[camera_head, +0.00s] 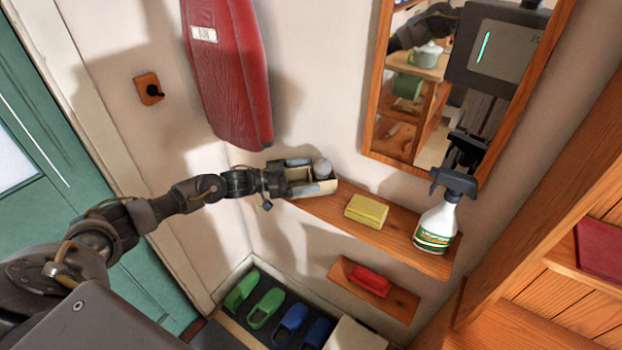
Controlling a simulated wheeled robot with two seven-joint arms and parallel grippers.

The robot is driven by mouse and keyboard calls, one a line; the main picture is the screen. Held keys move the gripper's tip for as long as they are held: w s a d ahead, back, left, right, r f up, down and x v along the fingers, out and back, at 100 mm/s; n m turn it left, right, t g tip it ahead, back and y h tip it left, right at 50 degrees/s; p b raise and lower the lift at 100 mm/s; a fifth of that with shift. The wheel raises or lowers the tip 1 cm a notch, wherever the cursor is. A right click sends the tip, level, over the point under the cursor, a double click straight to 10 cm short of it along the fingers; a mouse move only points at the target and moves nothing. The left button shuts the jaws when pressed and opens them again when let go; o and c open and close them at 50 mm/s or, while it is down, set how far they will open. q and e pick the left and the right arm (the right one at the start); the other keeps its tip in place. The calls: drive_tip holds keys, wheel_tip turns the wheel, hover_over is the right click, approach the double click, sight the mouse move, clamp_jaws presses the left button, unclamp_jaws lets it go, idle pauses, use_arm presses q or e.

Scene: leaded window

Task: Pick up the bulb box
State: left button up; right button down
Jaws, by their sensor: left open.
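A small pale box (326,184), which looks like the bulb box, stands at the left end of the wooden wall shelf. A rounded grey thing (322,168) shows at its far right corner; I cannot tell whether it is a bulb. My left gripper (302,176) reaches in from the left and is open at the box, its fingers overlapping it in the picture. The fingers partly hide the box, and I cannot tell whether they touch it. My right gripper is not in view.
On the same shelf (395,238) are a yellow block (367,210) and a white spray bottle (437,225). A red item (370,279) lies on a lower shelf. A red hanging bag (228,75) is above my gripper. A framed mirror (373,120) is behind the shelf.

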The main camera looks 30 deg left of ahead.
use_arm(q)
drive_tip(key=shift+c, duration=0.5)
drive_tip(key=c, duration=1)
drive_tip(key=shift+o, duration=0.2)
drive_tip(key=shift+r, duration=0.1)
drive_tip(key=shift+r+b, duration=0.6)
drive_tip(key=shift+b, duration=0.15)
drive_tip(key=s+d+r+b, duration=0.3)
drive_tip(key=s+r+b, duration=0.2)
drive_tip(key=s+r, duration=0.6)
drive_tip(key=shift+s+d+r, duration=0.25)
drive_tip(key=shift+s+d, duration=0.15)
drive_tip(key=shift+s, duration=0.85)
